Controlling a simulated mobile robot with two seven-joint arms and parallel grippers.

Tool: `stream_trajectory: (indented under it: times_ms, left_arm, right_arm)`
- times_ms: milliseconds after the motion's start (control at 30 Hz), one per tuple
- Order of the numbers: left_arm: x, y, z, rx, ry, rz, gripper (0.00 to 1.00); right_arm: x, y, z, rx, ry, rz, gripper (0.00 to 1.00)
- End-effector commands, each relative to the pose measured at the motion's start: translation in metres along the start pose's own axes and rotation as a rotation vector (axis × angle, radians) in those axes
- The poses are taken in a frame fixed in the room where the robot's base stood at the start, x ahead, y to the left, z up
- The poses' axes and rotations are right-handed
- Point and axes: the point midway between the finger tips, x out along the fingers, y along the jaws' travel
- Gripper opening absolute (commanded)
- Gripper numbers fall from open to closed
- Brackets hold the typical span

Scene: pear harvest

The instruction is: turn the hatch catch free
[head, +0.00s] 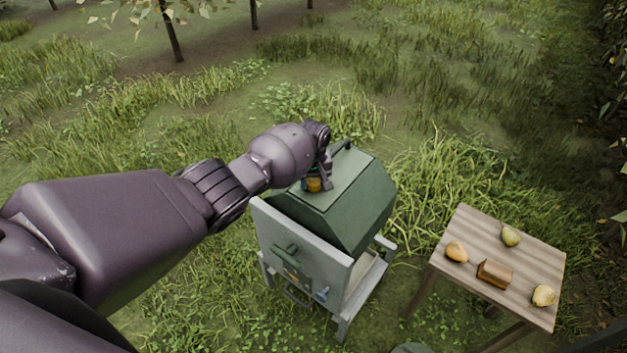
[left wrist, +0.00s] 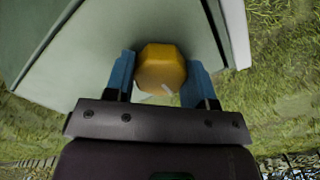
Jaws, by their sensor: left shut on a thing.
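The hatch catch is a yellow-orange faceted knob (left wrist: 160,68) on the green box. In the left wrist view it sits between the two blue fingers of my left gripper (left wrist: 160,82), which is shut on it. In the head view my left gripper (head: 318,183) comes down on the top of the green box (head: 345,205), and a bit of the orange catch (head: 313,184) shows beneath it. Which way the catch is turned, I cannot tell. My right gripper is not in view.
The box rests in a grey stand (head: 300,245) with a green handle and small fittings on its front panel. To the right, a wooden table (head: 470,225) holds three pears and a brown block (head: 494,273). Grass surrounds both; tree trunks stand behind.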

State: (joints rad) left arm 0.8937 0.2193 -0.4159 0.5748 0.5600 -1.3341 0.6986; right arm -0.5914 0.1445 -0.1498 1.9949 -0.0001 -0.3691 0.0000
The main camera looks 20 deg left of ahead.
Motion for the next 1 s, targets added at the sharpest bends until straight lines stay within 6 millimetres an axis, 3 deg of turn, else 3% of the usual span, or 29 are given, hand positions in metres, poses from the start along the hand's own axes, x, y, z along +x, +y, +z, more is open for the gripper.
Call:
stream_trajectory:
  times_ms: [233,267,433,767,1000]
  left_arm:
    - [0.000,0.000,0.000,-0.002,0.000,0.000,0.26]
    - [0.000,0.000,0.000,-0.002,0.000,0.000,0.52]
    - [0.000,0.000,0.000,-0.001,0.000,0.000,0.76]
    - [-0.004,0.000,-0.001,0.000,0.001,0.001,0.76]
    - [-0.039,0.000,-0.001,0.001,0.004,0.002,0.76]
  right_arm:
    - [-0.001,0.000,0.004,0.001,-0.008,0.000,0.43]
    - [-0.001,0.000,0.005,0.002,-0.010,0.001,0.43]
    - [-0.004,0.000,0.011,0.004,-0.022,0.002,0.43]
    - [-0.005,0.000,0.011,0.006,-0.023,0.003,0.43]
    - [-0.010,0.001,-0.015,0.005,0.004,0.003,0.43]
